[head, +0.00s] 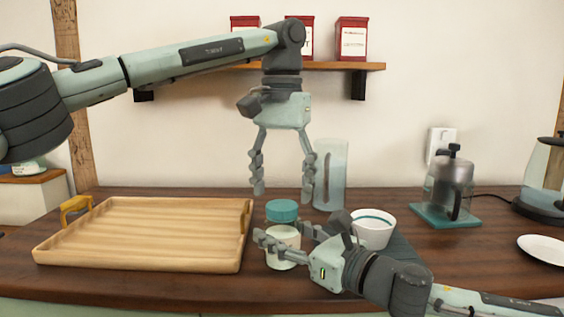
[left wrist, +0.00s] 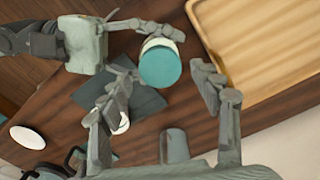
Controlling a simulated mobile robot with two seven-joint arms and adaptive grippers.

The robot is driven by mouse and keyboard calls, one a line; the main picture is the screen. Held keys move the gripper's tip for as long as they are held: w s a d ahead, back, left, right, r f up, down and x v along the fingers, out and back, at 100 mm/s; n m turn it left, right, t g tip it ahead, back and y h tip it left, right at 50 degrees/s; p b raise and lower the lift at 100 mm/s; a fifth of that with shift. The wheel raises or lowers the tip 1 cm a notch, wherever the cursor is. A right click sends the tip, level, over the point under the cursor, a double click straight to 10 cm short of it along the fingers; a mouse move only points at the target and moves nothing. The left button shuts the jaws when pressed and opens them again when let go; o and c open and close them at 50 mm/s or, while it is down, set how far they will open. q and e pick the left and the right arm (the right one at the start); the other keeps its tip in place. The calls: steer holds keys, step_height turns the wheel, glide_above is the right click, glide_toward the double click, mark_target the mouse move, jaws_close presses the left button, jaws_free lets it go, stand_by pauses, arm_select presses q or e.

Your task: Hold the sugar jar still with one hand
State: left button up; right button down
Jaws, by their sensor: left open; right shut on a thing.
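The sugar jar (head: 283,257), pale with a teal lid (head: 282,211), stands upright on the wooden counter in the head view. My right gripper (head: 284,236) is shut on the jar's body from the right, its fingers just below the lid. My left gripper (head: 283,193) is open and empty, pointing down above the lid with a small gap. In the left wrist view the teal lid (left wrist: 160,67) lies between and beyond the left gripper's spread fingers (left wrist: 163,88). The right gripper's fingers (left wrist: 148,32) show at the jar's body there.
A wooden tray (head: 150,232) lies close to the left of the jar. A white cup (head: 372,232) on a dark mat (head: 405,250) and a tall clear glass (head: 330,175) are close right and behind. A French press (head: 450,188), plate (head: 545,248) and kettle (head: 546,180) are farther right.

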arm_select(q)
steer(key=shift+f, duration=1.2)
